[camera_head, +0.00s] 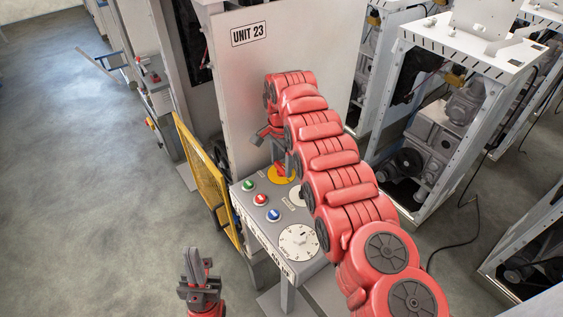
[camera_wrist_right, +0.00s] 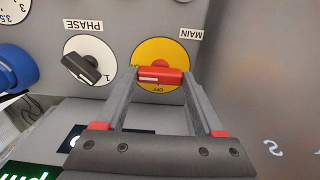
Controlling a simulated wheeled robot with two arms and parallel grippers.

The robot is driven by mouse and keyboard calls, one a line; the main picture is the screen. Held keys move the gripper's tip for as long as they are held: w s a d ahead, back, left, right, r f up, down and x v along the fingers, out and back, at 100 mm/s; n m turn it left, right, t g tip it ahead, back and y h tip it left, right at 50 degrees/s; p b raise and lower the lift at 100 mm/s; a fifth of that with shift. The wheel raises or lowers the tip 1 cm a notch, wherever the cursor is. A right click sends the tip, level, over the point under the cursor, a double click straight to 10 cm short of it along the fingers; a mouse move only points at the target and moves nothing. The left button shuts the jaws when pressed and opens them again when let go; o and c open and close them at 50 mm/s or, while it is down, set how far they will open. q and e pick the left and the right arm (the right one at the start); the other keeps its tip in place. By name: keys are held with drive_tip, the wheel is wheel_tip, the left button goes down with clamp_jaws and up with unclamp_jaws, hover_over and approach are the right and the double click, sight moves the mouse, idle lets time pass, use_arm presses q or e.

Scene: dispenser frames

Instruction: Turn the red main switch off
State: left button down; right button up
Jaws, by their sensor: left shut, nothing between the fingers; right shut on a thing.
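The red main switch (camera_wrist_right: 160,76) sits on a round yellow plate (camera_wrist_right: 160,54) beside the label MAIN, which appears upside down in the right wrist view. Its handle lies level across the plate in that view, with the word OFF below it. My right gripper (camera_wrist_right: 160,78) has one finger at each end of the handle and is shut on it. In the head view the yellow plate (camera_head: 277,180) is partly hidden by my right gripper (camera_head: 284,168). My left gripper (camera_head: 197,263) is shut and empty, low in the head view, away from the panel.
The grey panel (camera_head: 255,222) carries green (camera_head: 247,186), red (camera_head: 260,199) and blue (camera_head: 273,215) buttons and a large white dial (camera_head: 299,242). A black PHASE knob (camera_wrist_right: 82,68) is near the switch. A cabinet wall (camera_head: 235,85) rises behind; a yellow guard (camera_head: 208,180) stands left.

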drive_tip(key=shift+c, duration=1.3)
drive_tip(key=shift+n, duration=0.3)
drive_tip(key=n, duration=0.2)
drive_tip(key=shift+n+b, duration=0.3)
drive_tip(key=shift+b, duration=0.1)
drive_tip(key=n, duration=0.4)
drive_tip(key=shift+r, duration=0.1)
drive_tip(key=n, duration=0.5)
drive_tip(key=shift+n, duration=0.4)
drive_tip(key=n, duration=0.4)
drive_tip(key=shift+n, duration=0.4)
drive_tip(key=o, duration=1.4)
